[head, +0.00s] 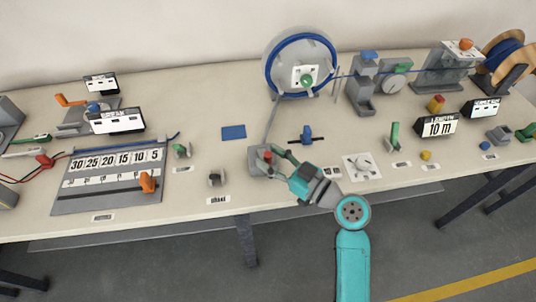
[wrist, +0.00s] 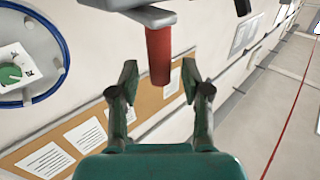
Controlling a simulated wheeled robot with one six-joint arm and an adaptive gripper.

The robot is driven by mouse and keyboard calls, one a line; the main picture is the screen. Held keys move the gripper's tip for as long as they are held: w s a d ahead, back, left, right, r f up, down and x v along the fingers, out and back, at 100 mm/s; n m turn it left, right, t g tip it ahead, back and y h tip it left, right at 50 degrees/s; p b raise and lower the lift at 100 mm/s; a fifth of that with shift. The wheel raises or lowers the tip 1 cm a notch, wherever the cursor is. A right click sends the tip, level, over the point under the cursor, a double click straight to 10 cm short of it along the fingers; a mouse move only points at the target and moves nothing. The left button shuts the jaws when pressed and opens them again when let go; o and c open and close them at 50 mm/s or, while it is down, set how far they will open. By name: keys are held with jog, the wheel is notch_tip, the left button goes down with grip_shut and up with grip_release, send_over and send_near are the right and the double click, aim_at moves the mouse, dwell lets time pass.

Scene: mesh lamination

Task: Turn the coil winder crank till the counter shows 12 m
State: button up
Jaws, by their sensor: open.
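The coil winder (head: 300,63) is a grey disc with a blue coil around its rim, at the back of the bench. A grey arm runs down from it to a grey block with a red grip, the crank handle (head: 267,156). The red handle also shows in the wrist view (wrist: 158,52), with its end between my fingertips. My gripper (head: 276,154) is open, its fingers on either side of the handle; I see gaps on both sides in the wrist view (wrist: 159,80). The length counter (head: 437,126) reads 10 m.
A blue wire runs right from the winder past grey guides (head: 364,85) to a wooden spool (head: 505,58). A dark-handled tool (head: 306,134) and a white plate (head: 362,167) lie near my gripper. A numbered board (head: 112,178) is at left.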

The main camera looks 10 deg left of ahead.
jog(key=shift+w+a, duration=0.35)
jog(key=shift+a, duration=0.25)
grip_shut()
jog(key=shift+s+a+m+t+h, duration=0.1)
jog(key=shift+a+m+t+h, duration=0.15)
jog(key=shift+m+t, duration=0.2)
jog(key=w+a+m+t+h, duration=0.1)
jog(key=a+m+t+h, duration=0.2)
jog(key=m+h, duration=0.4)
jog(key=w+a+m+t+h, duration=0.1)
jog(key=a+m+t+h, duration=0.2)
jog(key=m+h, duration=0.5)
jog(key=shift+h, duration=3.05)
